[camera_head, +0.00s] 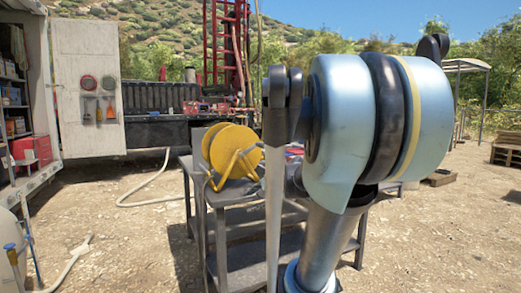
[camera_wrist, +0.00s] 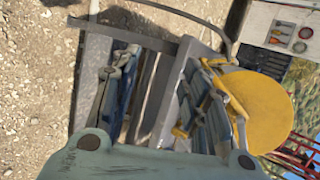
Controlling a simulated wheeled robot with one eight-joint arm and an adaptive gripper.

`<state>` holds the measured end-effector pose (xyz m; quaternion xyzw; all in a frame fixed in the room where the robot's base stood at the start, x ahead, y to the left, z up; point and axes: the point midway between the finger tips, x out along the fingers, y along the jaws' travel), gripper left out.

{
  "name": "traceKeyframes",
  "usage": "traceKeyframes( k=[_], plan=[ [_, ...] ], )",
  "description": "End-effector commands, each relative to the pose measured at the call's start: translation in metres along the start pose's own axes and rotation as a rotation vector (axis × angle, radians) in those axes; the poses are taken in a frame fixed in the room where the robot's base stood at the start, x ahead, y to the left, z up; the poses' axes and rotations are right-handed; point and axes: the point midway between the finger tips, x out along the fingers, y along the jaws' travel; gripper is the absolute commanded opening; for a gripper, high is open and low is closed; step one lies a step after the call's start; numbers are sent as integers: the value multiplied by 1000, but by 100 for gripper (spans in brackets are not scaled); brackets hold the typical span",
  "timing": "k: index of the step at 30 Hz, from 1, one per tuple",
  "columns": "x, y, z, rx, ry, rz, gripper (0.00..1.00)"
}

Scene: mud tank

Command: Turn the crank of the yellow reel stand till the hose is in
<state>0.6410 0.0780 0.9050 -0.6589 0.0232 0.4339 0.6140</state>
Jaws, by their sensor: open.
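The yellow reel (camera_head: 228,147) sits in its yellow stand (camera_head: 239,170) on a grey metal table (camera_head: 236,196) in the head view. In the wrist view, which is turned sideways, the reel (camera_wrist: 262,106) is at right and part of its stand (camera_wrist: 228,92) is beside the right finger. I cannot make out the crank clearly in either view. A pale hose (camera_head: 150,187) lies on the ground left of the table. My gripper (camera_wrist: 168,64) is open and empty, its fingers apart, with the right finger overlapping the reel stand in the picture. My arm hides the gripper in the head view.
An open white cabinet (camera_head: 22,105) with shelves and a tool panel (camera_head: 88,88) stands at left. A truck bed (camera_head: 150,130) with a red rig mast (camera_head: 226,45) is behind the table. A pallet (camera_head: 508,148) lies far right. Dirt ground between is open.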

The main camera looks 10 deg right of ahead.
Motion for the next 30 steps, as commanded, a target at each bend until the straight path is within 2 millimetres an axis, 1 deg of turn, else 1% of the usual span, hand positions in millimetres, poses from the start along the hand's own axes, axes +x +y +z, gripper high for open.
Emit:
traceKeyframes(
  k=[1,2,3,5,6,8,9,12,15,18,21,23,26,30],
  plan=[
    [2,-24,-15,105,5,-69,42],
    [2,-38,-23,176,2,-114,42],
    [2,-57,-35,268,0,-174,42],
    [0,-83,-55,410,-10,-264,42],
    [-2,-100,-69,502,-19,-323,42],
    [-6,-122,-91,639,-36,-408,42],
    [-10,-134,-106,724,-50,-462,42],
    [-19,-159,-141,914,-89,-580,42],
    [-27,-174,-168,1055,-127,-668,42],
    [-33,-183,-186,1146,-155,-724,42],
    [-36,-187,-194,1191,-170,-751,42],
    [-34,-189,-197,1200,-174,-757,42],
    [-29,-194,-199,1202,-176,-756,42],
    [-15,-205,-203,1200,-176,-755,42]
  ],
)
